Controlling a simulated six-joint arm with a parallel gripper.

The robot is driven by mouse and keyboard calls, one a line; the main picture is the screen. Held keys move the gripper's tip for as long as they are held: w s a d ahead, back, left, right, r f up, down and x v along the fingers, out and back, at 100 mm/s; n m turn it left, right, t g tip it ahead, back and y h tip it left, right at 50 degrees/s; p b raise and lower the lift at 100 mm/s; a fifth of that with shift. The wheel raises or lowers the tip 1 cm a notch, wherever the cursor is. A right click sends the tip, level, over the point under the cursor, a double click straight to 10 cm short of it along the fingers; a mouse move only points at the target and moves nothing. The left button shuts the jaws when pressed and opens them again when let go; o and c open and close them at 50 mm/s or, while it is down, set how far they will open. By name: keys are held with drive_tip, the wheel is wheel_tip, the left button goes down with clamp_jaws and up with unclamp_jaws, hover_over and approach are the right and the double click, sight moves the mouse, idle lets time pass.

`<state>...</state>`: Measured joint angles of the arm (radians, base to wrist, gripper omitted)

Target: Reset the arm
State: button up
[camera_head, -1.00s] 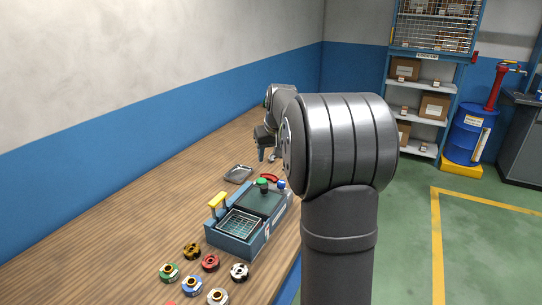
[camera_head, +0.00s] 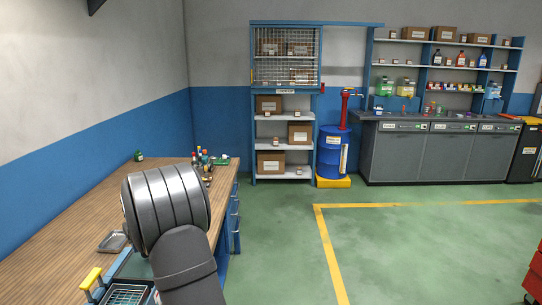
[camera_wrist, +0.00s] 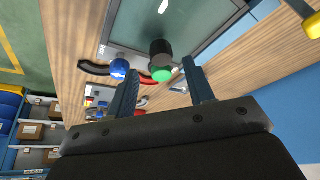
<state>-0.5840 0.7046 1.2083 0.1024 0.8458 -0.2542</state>
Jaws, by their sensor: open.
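My arm stands at the lower left in the head view, its large grey joint over the workbench. My gripper (camera_wrist: 160,66) is hidden behind it there. In the wrist view its two dark fingers are spread apart with nothing held between them. I cannot tell the exact gap between the fingers and these controls.
The wooden workbench (camera_head: 60,225) runs along the left wall. A metal tray (camera_head: 113,242) and the device's yellow handle (camera_head: 90,279) show at lower left. Bottles (camera_head: 202,158) stand at the bench's far end. A blue drum (camera_head: 332,152) stands across the open green floor (camera_head: 420,240).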

drive_tip(key=x, duration=0.3)
drive_tip(key=shift+f, duration=0.1)
drive_tip(key=shift+s, duration=0.15)
drive_tip(key=shift+r, duration=0.4)
drive_tip(key=v, duration=1.6)
drive_tip(key=shift+d+r, duration=0.2)
drive_tip(key=shift+r, duration=0.1)
drive_tip(key=shift+s+x, duration=0.2)
drive_tip(key=shift+x, duration=4.15)
drive_tip(key=shift+s+x, duration=0.2)
drive_tip(key=shift+x, duration=4.15)
drive_tip(key=shift+s, duration=0.3)
